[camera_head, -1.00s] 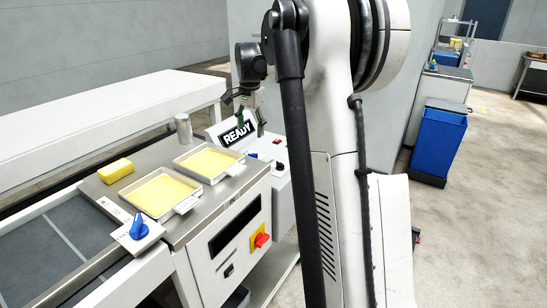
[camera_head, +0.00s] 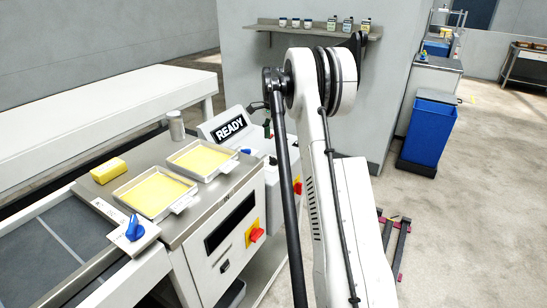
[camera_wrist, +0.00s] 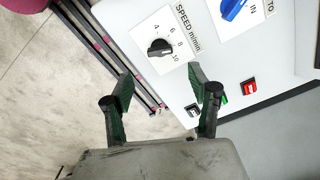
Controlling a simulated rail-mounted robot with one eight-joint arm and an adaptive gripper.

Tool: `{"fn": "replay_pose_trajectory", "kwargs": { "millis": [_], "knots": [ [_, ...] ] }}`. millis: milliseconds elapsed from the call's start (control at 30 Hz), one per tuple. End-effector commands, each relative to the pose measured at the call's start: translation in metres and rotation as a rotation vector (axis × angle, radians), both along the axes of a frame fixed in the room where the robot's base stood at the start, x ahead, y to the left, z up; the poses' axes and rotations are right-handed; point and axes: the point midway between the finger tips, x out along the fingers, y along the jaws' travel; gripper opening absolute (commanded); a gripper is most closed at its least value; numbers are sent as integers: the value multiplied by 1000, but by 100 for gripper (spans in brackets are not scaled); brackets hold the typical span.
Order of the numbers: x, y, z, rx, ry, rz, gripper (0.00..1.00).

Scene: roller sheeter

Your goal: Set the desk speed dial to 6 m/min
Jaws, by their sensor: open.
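The speed dial (camera_wrist: 159,47) is a black round knob on a white plate marked "SPEED m/min", with 4, 6, 8 and 10 around it. It shows in the wrist view at upper middle, on a white sloped panel (camera_wrist: 205,60). A pale pointer mark on the knob seems to lie toward the higher numbers; I cannot tell the exact value. My gripper (camera_wrist: 160,80) is open, with its two dark green fingers apart and empty. The dial appears just beyond the fingertips, between them, and not touched. In the head view my arm hides the dial.
A blue knob (camera_wrist: 232,8) sits beside the dial, with a red rocker switch (camera_wrist: 249,87) below. In the head view are a READY display (camera_head: 229,128), two trays of yellow material (camera_head: 155,193) and a red-yellow switch (camera_head: 255,234). Open floor lies right.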

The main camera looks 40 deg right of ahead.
Motion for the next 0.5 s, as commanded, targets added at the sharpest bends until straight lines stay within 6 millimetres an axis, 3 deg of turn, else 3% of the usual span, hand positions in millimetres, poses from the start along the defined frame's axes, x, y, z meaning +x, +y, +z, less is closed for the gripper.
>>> {"fn": "replay_pose_trajectory", "kwargs": {
  "millis": [300, 500],
  "knots": [
    [0, 0, -58, 0, 0, 1, 56],
    [0, 0, -82, 0, 0, 1, 56]
  ]
}}
